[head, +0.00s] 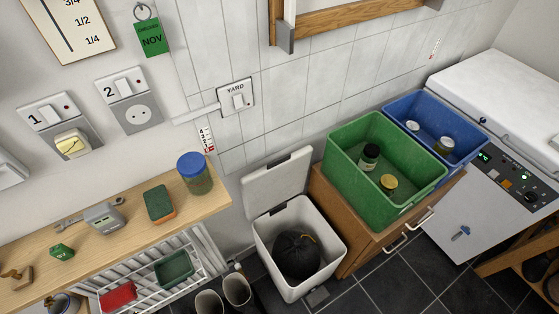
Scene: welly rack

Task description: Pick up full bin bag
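A black, rounded bin bag (296,256) sits low inside a white bin (322,277) on the dark floor. Its top is gathered, with a small yellowish tie near it. The bin's white lid (276,184) stands open, tilted back toward the wall. The lower part of the bag is hidden by the bin's walls. My gripper does not show in the head view.
A wooden shelf (200,210) with a blue-lidded jar (194,174) is left of the bin. A wooden cabinet (348,226) carrying a green crate (345,165) and a blue crate (468,142) stands to its right. Boots (237,289) stand close at its left.

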